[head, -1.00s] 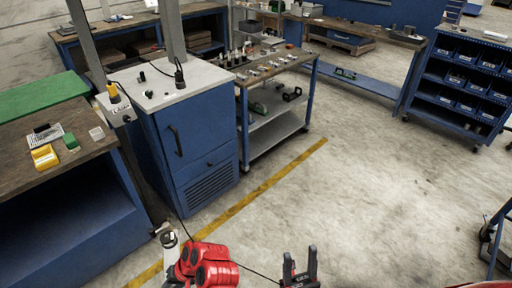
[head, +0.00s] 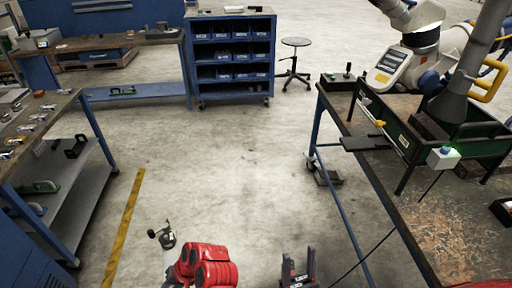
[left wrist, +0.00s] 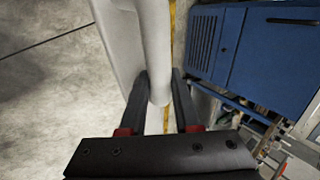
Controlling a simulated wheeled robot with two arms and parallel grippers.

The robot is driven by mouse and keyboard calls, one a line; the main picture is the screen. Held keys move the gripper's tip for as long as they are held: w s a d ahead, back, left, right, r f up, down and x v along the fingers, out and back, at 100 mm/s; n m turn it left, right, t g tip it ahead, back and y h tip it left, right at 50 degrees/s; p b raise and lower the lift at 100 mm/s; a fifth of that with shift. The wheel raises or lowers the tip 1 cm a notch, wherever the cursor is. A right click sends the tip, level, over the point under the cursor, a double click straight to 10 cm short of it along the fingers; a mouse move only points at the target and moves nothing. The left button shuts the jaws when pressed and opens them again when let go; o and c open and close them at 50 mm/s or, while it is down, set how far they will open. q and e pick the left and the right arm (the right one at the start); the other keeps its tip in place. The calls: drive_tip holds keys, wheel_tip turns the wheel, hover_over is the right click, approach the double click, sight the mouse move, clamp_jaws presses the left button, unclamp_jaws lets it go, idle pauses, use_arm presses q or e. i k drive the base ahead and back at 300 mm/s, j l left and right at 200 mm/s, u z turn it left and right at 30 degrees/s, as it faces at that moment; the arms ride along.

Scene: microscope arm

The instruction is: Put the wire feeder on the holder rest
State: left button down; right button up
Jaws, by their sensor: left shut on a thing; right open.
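My left gripper (left wrist: 160,105) is shut on a pale, rounded cylindrical thing (left wrist: 155,45) in the left wrist view, which I take to be the wire feeder. In the head view a small pale thing with a dark top (head: 166,238) shows beside my red arm at the bottom; the left fingers are not clear there. My right gripper (head: 299,262) is open and empty over the floor, its two dark fingers upright. I cannot tell which thing is the holder rest; a dark flat plate (head: 367,143) juts from the right bench's edge.
The right bench (head: 460,230) carries a dark green tray (head: 485,150), a white box with a lit button (head: 443,158) and a white jointed arm (head: 430,40). A blue bin rack (head: 232,60) and a stool (head: 295,42) stand behind. The middle floor is clear.

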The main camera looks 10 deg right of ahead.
sight(354, 142)
drive_tip(key=i+j+z, duration=0.15)
drive_tip(key=z, duration=0.25)
drive_tip(key=i+j+z, duration=0.2)
drive_tip(key=z, duration=0.25)
drive_tip(key=i+j+z, duration=0.15)
drive_tip(key=j+z, duration=0.25)
drive_tip(key=i+j+z, duration=0.1)
drive_tip(key=z, duration=0.35)
drive_tip(key=j, duration=0.1)
